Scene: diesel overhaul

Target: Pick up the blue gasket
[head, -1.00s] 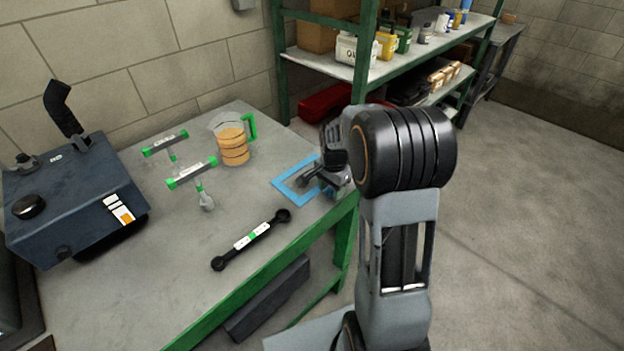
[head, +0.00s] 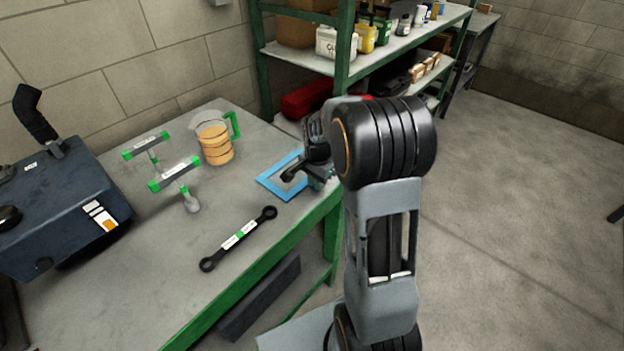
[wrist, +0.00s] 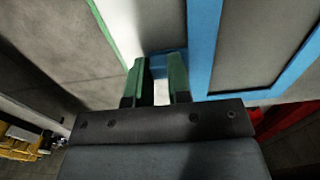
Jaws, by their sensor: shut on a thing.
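The blue gasket (head: 269,190) is a flat rectangular frame at the right edge of the grey workbench, partly hidden by my gripper in the head view. My gripper (head: 299,176) is at its right side. In the wrist view, the green-padded fingertips (wrist: 159,76) have a short blue piece of the gasket (wrist: 204,45) between them, and its longer bars run off to the right. My gripper is shut on the gasket. I cannot tell whether the gasket is touching the bench or slightly above it.
The workbench (head: 130,290) also bears a black wrench (head: 238,238), two green-ended T-handled tools (head: 175,174), a jug of amber liquid (head: 216,145) and a dark blue machine (head: 60,205). A green-framed shelf (head: 345,60) with bottles stands behind. Open floor lies to the right.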

